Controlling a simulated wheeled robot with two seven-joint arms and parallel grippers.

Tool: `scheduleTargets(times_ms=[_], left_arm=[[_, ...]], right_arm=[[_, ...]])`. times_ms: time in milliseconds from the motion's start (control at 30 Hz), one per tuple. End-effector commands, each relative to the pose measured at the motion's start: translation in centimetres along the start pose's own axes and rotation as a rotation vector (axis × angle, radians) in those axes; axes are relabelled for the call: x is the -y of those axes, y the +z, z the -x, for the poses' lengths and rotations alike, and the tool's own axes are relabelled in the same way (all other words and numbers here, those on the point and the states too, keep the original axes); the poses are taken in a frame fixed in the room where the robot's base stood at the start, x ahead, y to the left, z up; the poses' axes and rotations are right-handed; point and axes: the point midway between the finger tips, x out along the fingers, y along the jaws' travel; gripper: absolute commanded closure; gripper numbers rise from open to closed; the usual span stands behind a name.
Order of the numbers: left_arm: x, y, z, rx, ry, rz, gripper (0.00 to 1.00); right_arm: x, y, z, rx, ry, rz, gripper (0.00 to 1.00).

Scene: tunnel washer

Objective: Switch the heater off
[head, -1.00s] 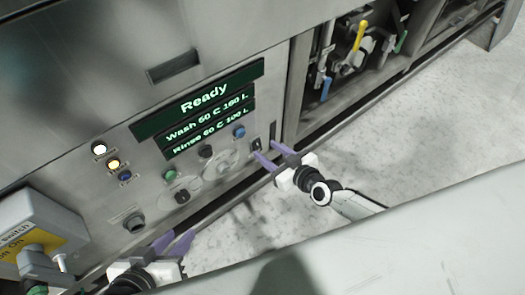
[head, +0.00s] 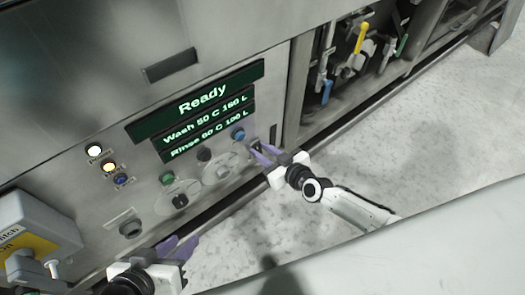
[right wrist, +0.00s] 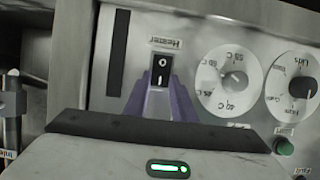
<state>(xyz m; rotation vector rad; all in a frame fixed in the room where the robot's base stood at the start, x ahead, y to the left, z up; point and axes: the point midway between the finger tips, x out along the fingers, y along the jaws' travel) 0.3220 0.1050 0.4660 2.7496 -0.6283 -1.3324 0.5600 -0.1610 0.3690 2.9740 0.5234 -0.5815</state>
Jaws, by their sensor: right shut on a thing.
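My left gripper (head: 187,239) is low at the left in the head view, open and empty, in front of the panel.
Two dials (right wrist: 231,82) (right wrist: 294,88) and a green button (right wrist: 284,146) sit beside the switch. The display (head: 204,102) reads Ready. A grey switch box (head: 38,220) juts out at the left. Pipes and valves (head: 356,55) fill an open bay at the right.

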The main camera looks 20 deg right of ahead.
Motion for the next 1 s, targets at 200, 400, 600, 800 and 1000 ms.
scheduleTargets(times_ms=[200, 400, 600, 800, 1000], left_arm=[[-1.7, -2.0, -0.2, -0.115, 0.076, 0.023, 0.69], [-3.6, -4.1, 1.1, -0.222, 0.156, 0.054, 0.69], [-3.8, -4.5, 1.5, -0.229, 0.162, 0.057, 0.69], [-3.9, -4.6, 1.6, -0.236, 0.167, 0.059, 0.69], [-3.9, -4.6, 1.6, -0.236, 0.167, 0.059, 0.69]], right_arm=[[-0.1, 1.4, -0.3, -0.082, 0.003, 0.004, 0.99], [-0.2, 1.6, -0.2, -0.220, 0.007, 0.006, 0.99], [-0.3, 1.6, -0.1, -0.345, 0.009, 0.001, 0.99], [-0.2, 1.8, 0.0, -0.415, 0.005, 0.001, 0.99], [-0.2, 1.8, 0.1, -0.426, 0.002, 0.000, 0.99]])
